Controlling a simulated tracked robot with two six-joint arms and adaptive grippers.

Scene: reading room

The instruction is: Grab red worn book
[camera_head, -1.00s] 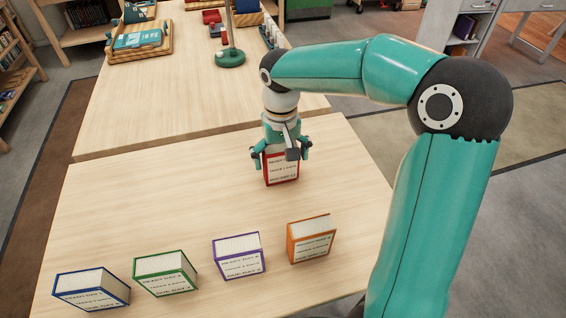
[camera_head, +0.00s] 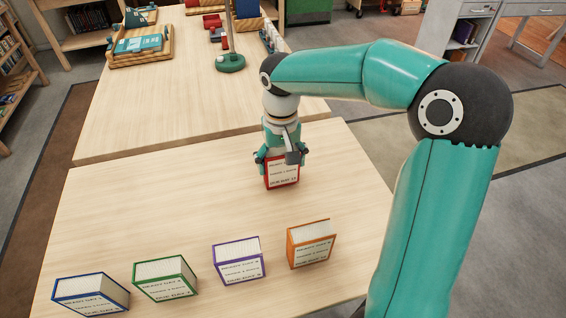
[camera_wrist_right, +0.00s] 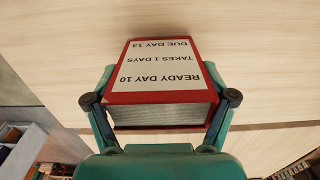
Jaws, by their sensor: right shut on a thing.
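The red book (camera_head: 282,173) stands on the near table, behind the row of other books. Its white label faces the head camera. My right gripper (camera_head: 281,157) is over it from above, with its fingers shut on the book's two sides. In the right wrist view the red book (camera_wrist_right: 163,75) fills the middle, its label reading "READY DAY 10, TAKES 1 DAYS, DUE DAY 13". The fingers of my right gripper (camera_wrist_right: 160,99) touch its left and right edges there. I cannot make out any wear on it. My left gripper is not in view.
A blue book (camera_head: 91,293), a green book (camera_head: 165,278), a purple book (camera_head: 238,260) and an orange book (camera_head: 311,244) stand along the table's near side. A far table (camera_head: 170,100) carries a wooden tray (camera_head: 142,50) and a green lamp base (camera_head: 230,62). The near table's left part is clear.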

